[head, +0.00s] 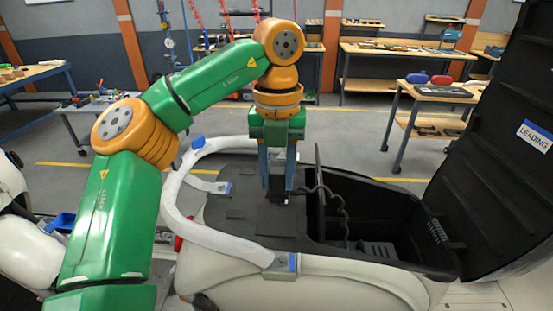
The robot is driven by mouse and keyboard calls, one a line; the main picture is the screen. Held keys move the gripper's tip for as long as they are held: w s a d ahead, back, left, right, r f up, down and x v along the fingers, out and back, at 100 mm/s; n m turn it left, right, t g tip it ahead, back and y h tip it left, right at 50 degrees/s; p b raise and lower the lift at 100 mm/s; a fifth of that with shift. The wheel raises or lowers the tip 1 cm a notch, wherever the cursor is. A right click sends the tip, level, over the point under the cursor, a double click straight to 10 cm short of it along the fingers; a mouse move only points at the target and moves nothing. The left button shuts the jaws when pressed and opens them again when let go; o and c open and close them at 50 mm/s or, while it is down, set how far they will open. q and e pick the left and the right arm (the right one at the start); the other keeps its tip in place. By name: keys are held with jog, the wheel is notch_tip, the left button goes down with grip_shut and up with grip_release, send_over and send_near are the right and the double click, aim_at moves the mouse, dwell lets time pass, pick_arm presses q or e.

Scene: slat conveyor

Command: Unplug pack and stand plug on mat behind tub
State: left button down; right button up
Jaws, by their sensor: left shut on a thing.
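My left gripper (279,194) points straight down over the black deck and is shut on a small dark plug (284,200), mostly hidden between the fingertips. A black coiled cable (333,197) runs from beside the fingertips over the divider and down into the open black tub (403,217). I cannot tell whether the plug touches the deck. The flat black surface (237,226) under and left of the gripper may be the mat; its edges are hard to make out. A dark ridged thing (378,250) lies on the tub floor; I cannot tell if it is the pack. My right gripper is out of view.
A thin upright divider (318,200) stands just right of the gripper. A raised black lid (490,150) marked LEADING stands at the right. A white curved rail (190,225) bounds the deck on the left. Workbenches (405,48) are far behind.

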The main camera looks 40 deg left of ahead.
aim_at(277, 194)
pick_arm(q)
notch_tip(277, 194, down, 2)
jog(key=shift+w+f+b, duration=0.1)
jog(key=shift+f+b, duration=0.15)
jog(key=shift+b, duration=0.45)
jog(key=shift+s+f+b, duration=0.4)
jog(key=shift+f+b, duration=0.05)
jog(key=shift+b, duration=0.05)
jog(key=shift+w, duration=0.25)
jog(key=shift+s, duration=0.15)
jog(key=shift+f, duration=0.15)
jog(key=shift+f+b, duration=0.35)
jog(key=shift+b, duration=0.05)
jog(key=shift+f+b, duration=0.6)
